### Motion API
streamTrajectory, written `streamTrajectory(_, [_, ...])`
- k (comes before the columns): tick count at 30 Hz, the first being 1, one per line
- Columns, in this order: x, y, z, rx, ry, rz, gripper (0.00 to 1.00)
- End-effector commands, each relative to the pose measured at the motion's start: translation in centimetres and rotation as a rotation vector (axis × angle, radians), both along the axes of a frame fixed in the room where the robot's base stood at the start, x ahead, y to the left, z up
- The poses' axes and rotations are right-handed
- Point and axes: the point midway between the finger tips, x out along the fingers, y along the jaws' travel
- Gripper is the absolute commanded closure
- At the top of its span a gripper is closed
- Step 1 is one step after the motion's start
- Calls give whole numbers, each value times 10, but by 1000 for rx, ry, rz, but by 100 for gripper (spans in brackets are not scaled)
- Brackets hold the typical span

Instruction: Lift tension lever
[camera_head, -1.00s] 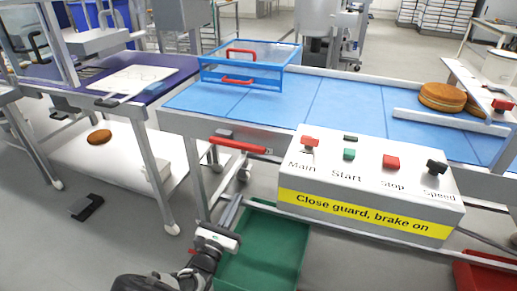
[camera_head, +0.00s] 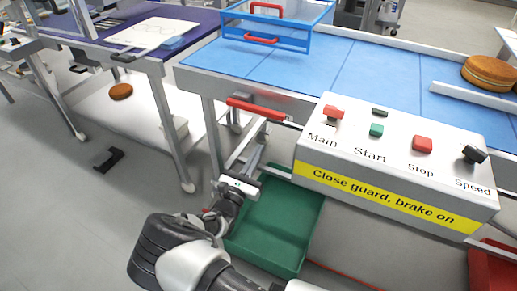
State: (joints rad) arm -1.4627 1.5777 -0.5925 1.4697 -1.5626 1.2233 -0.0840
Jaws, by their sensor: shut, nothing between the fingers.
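A red-gripped lever (camera_head: 258,109) lies nearly level along the near side of the blue conveyor (camera_head: 330,75), left of the control box. I take it to be the tension lever; no label on it shows. My gripper (camera_head: 240,184) is shut and empty, below the lever and apart from it, above the left edge of a green bin. My dark and white arm reaches up to it from the bottom of the picture. The fingertips are small and hard to make out against the grey frame parts behind.
The white control box (camera_head: 395,165) with buttons and a yellow strip juts out right of the lever. The green bin (camera_head: 270,240) is below my gripper. A blue-framed guard (camera_head: 290,33) sits on the belt.

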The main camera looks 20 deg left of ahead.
Motion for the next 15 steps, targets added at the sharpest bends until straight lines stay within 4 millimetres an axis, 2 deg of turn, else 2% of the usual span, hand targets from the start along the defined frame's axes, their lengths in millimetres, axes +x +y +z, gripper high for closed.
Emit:
streamTrajectory(6, [47, -5, 10, 2, -1, -3, 100])
streamTrajectory(11, [78, -7, 18, 1, -1, -2, 100])
streamTrajectory(12, [75, -5, 30, 3, -1, 1, 100])
streamTrajectory(15, [74, -5, 43, 1, 0, 1, 100])
